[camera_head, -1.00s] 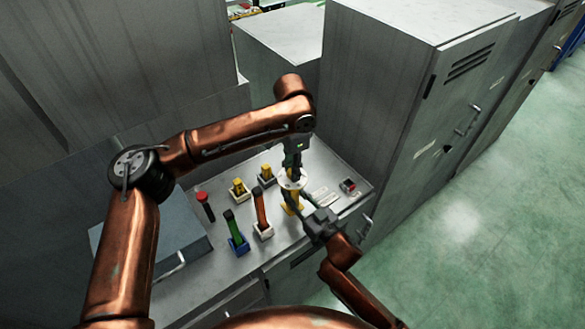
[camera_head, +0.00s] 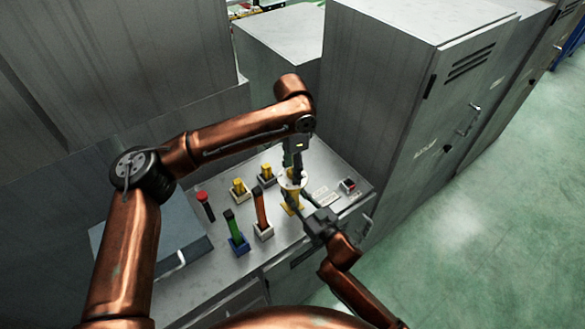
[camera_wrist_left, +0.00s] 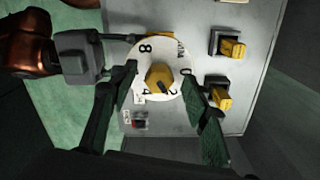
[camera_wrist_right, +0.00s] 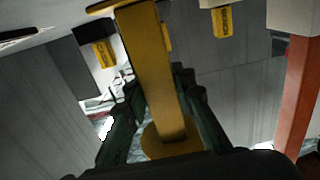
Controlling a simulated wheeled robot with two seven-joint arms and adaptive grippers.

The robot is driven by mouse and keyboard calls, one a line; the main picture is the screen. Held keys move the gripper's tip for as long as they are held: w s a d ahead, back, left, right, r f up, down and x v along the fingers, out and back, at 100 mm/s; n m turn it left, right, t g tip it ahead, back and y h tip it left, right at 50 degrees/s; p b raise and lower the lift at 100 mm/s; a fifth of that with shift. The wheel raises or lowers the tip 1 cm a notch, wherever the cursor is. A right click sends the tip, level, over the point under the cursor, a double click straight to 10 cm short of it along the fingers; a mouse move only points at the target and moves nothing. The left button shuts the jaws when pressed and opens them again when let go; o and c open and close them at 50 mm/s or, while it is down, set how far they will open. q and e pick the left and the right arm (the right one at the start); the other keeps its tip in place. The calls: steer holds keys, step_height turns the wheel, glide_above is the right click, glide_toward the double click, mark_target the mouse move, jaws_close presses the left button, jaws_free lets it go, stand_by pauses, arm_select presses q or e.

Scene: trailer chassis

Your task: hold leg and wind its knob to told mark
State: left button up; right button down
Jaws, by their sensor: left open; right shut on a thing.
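The yellow leg (camera_head: 291,206) stands upright on the bench. On its top is a white dial (camera_wrist_left: 145,48) with numbers, among them 8, 0 and 2, and a yellow knob (camera_wrist_left: 158,79) in its middle. My left gripper (camera_head: 298,173) is above the dial, pointing down. In the left wrist view its open fingers (camera_wrist_left: 159,82) lie on either side of the knob; whether they touch it I cannot tell. My right gripper (camera_head: 309,212) comes from the front right and is shut on the leg's post (camera_wrist_right: 152,72), below the dial. The knob's pointer is hard to read.
Left of the leg stand an orange post (camera_head: 260,207), a green post (camera_head: 231,225), a red-topped dark post (camera_head: 205,206) and yellow blocks (camera_head: 239,187) in holders. A red-buttoned box (camera_head: 348,185) and pale label plates are to the right. A tall cabinet (camera_head: 395,110) rises behind right.

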arm_select(q)
step_height(320, 180, up, 12)
stand_by(0.6)
arm_select(e)
steer(key=c, duration=1.3)
jaws_free()
steer(key=shift+p+v, duration=0.95)
steer(key=shift+v, duration=0.95)
steer(key=shift+p+v, duration=0.8)
steer(key=shift+v, duration=1.25)
arm_select(q)
steer(key=r, duration=0.4)
steer(key=shift+s+r, duration=0.15)
steer(key=shift+s, duration=0.1)
